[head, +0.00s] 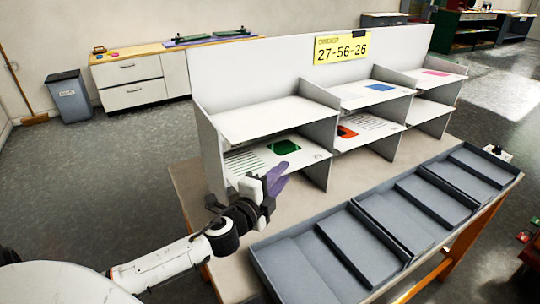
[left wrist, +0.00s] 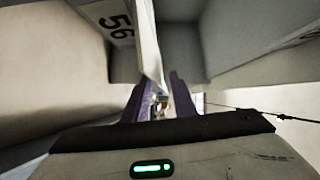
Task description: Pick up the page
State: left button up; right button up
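A page with a green square (head: 285,147) lies in the lower left compartment of the grey shelf unit, its left part striped with text. A page with an orange patch (head: 348,132) lies in the lower middle compartment. Blue (head: 380,87) and pink (head: 436,72) patches show on upper shelves. My left gripper (head: 277,180), with purple fingers, is at the front of the lower left compartment. In the left wrist view its fingers (left wrist: 160,98) stand apart. A thin white edge (left wrist: 152,45) runs down between them; I cannot tell whether it is page or shelf. My right gripper is not visible.
A yellow sign (head: 342,46) reading 27-56-26 tops the shelf unit. A row of grey trays (head: 375,240) stands empty along the table front. Bare table (head: 300,205) lies between trays and shelves. The number 56 (left wrist: 117,25) shows in the wrist view.

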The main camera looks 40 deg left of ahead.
pick_arm(q)
jog(key=shift+w, duration=0.15)
grip_shut()
jog(key=shift+r, duration=0.1)
